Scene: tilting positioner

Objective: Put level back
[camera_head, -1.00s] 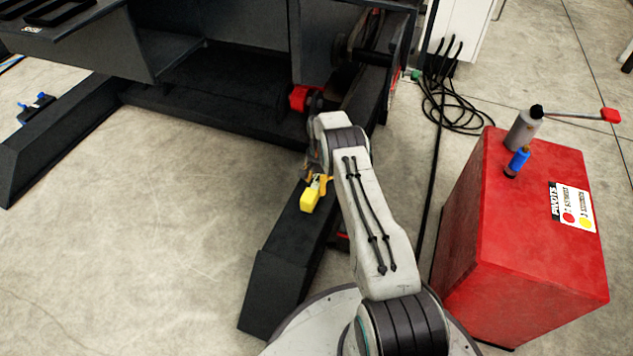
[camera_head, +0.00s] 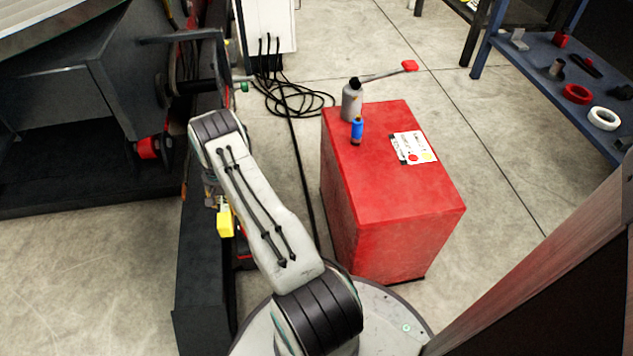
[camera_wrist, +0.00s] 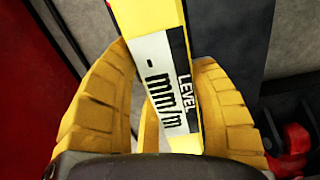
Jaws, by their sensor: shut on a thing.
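The level (camera_wrist: 152,70) is a yellow bar with a white label reading "LEVEL" and "mm/m" and a black stripe. In the wrist view it runs upward between the two yellow ribbed fingers of my gripper (camera_wrist: 165,62), which is shut on it. In the head view the yellow end of the level (camera_head: 225,222) shows beside my arm, above the dark base beam of the positioner. My gripper (camera_head: 213,196) is partly hidden there by my arm. The level's far end is out of the wrist view.
A red cabinet (camera_head: 385,170) stands right of my arm, with a grey bottle (camera_head: 352,102), a blue bottle (camera_head: 357,130) and a label on top. A blue bench (camera_head: 535,75) with tape rolls and small parts is at upper right. The dark positioner (camera_head: 85,110) is at left. Black cables (camera_head: 290,98) lie behind.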

